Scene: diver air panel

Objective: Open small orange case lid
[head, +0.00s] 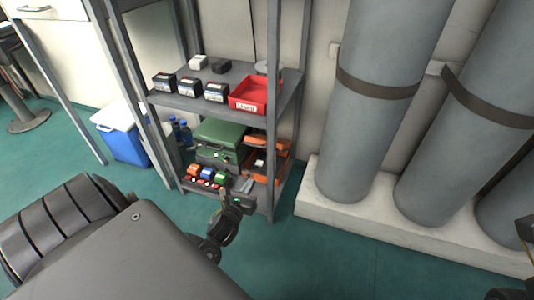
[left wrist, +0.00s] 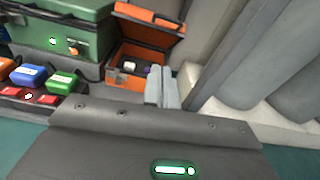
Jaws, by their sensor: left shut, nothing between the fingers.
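The small orange case (head: 260,160) sits on the lower shelf of the grey rack, right of the green case. In the left wrist view the orange case (left wrist: 122,84) has its lid (left wrist: 150,28) raised and tilted back, and dark items show inside. My left gripper (head: 245,188) is in front of the rack near the case. In the left wrist view its fingers (left wrist: 163,75) are together, with nothing between them, close to the case's right front side; contact cannot be told. A piece of my right arm may show at the right edge; its gripper fingers are not visible.
A green case (left wrist: 55,40) stands left of the orange case. Orange, blue and green small units (head: 207,175) sit at the shelf front. A red bin (head: 250,95) and black boxes are on the shelf above. Large grey cylinders (head: 375,110) stand right on a white plinth.

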